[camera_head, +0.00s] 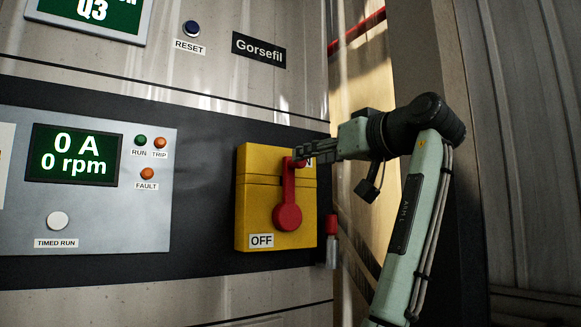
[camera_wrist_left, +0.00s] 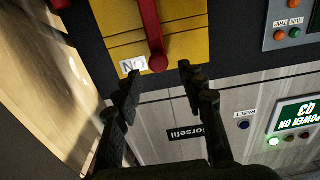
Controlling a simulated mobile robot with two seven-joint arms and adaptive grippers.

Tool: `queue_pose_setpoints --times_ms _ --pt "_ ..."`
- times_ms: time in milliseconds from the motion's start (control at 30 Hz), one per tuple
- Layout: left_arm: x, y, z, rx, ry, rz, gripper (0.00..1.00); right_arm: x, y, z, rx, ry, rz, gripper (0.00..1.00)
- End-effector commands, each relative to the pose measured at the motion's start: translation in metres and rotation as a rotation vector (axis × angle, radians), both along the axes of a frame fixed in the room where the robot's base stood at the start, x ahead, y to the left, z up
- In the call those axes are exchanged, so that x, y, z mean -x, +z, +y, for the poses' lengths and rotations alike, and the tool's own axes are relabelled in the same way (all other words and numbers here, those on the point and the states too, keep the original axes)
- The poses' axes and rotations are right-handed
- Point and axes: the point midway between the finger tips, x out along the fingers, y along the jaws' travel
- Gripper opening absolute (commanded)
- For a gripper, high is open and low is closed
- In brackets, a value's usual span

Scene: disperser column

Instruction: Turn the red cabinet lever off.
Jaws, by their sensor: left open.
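The red lever (camera_head: 289,190) is mounted on a yellow cabinet box (camera_head: 252,200). It points up from its round hub, with its tip beside the partly hidden ON label; the OFF label (camera_head: 261,241) is at the box's lower left. My left gripper (camera_head: 299,152) is at the lever's upper end, coming from the right. In the left wrist view, which is upside down, the gripper (camera_wrist_left: 159,70) is open, with the lever tip (camera_wrist_left: 157,62) at the gap between its fingertips. I cannot tell whether a finger touches it. My right gripper is not in view.
A grey panel (camera_head: 100,220) left of the box has a display reading 0 A and 0 rpm, lamps and a TIMED RUN button. A red-and-grey fitting (camera_head: 332,240) hangs just right of the box. A blue RESET button (camera_head: 192,29) is above.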

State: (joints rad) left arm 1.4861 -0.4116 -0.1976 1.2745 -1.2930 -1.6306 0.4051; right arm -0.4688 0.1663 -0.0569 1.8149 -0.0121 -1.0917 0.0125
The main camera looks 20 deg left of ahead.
Motion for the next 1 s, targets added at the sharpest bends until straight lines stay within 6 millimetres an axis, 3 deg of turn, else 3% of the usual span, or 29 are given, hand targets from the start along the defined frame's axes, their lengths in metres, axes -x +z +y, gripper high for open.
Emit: queue_pose_setpoints --times_ms 100,400,767,1000 --pt "-0.013 -0.001 0.016 0.002 0.0 0.005 0.4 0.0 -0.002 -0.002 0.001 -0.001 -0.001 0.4" --pt "-0.038 -0.001 0.049 0.001 0.001 0.003 0.4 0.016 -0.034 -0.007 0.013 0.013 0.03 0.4" --pt "-0.043 -0.002 0.054 0.001 -0.001 0.003 0.4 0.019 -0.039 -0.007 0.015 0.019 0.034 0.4" --pt "-0.043 -0.002 0.054 0.001 -0.001 0.004 0.12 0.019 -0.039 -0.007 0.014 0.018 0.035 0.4"
